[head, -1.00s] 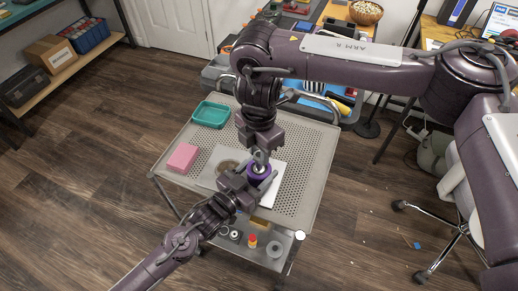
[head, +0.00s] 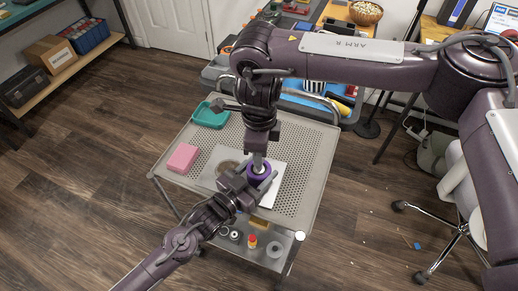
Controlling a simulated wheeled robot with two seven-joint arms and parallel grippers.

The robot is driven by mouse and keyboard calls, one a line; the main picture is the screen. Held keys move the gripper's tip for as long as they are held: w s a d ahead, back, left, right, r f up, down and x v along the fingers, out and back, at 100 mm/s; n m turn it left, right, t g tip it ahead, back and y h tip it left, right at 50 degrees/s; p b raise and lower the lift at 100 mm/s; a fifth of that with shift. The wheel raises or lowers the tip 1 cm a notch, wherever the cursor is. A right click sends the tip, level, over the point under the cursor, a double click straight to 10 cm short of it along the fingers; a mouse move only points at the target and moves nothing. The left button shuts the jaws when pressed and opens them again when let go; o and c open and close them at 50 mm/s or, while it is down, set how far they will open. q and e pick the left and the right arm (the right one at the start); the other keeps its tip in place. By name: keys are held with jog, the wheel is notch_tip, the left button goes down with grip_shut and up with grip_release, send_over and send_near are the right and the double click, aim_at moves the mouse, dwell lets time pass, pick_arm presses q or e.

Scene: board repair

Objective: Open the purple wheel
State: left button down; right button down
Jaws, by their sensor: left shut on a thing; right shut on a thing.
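The purple wheel (head: 265,180) sits on a white sheet (head: 272,200) on the perforated cart top. My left gripper (head: 250,180) comes in from the lower left and is shut on the purple wheel at its side. My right gripper (head: 258,160) points down from above, its fingers close together at the centre of the wheel. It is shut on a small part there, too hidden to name. The grippers cover much of the wheel.
A pink block (head: 183,157) and a teal tray (head: 211,115) stand on the left of the cart top (head: 312,150). A brownish disc (head: 228,167) lies beside the wheel. The lower shelf holds a red-and-yellow bottle (head: 252,241) and rings. The cart's right side is clear.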

jog(key=n, duration=1.5)
jog(key=c, duration=1.1)
grip_release()
